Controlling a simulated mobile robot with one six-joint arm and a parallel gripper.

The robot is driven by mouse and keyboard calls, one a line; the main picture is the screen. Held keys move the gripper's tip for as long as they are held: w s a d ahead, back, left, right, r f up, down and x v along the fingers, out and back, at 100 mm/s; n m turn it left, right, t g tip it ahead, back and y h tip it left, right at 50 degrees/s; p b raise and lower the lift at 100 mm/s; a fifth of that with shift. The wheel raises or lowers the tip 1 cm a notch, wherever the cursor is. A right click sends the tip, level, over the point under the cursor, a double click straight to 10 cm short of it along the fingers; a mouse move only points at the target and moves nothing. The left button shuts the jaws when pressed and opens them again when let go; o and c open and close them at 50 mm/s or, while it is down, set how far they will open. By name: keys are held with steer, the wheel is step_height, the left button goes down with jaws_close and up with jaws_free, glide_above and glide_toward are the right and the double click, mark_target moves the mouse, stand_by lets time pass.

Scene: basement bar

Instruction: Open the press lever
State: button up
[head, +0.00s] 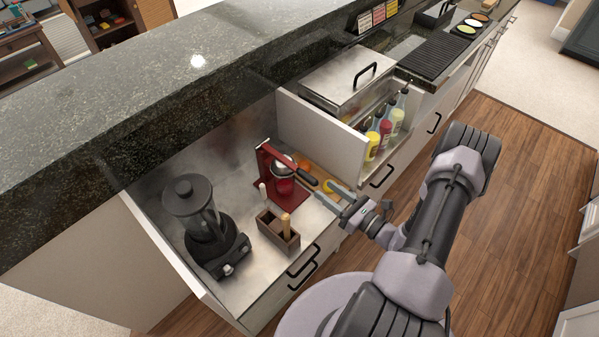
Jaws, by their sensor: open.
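A red press (265,160) stands on the metal counter at the middle of the head view. Its lever (301,176) is a dark handle that slopes down to the right from the press's upper part, and looks lowered. Under it is a red cup-like part (284,184). My gripper (325,196) is open and empty, just right of and below the lever's end, with its fingers pointing left toward the press. I cannot tell whether a finger touches the lever.
A wooden box with tools (276,232) stands in front of the press. A black blender (207,232) is at the left. An orange fruit (304,165) lies behind the lever. A white panel (318,135) rises behind, with bottles (384,136) beyond.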

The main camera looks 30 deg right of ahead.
mark_target(298, 170)
steer(key=b+x, duration=0.2)
steer(key=x, duration=0.9)
steer(key=shift+w, duration=0.15)
jaws_close()
stand_by(0.9)
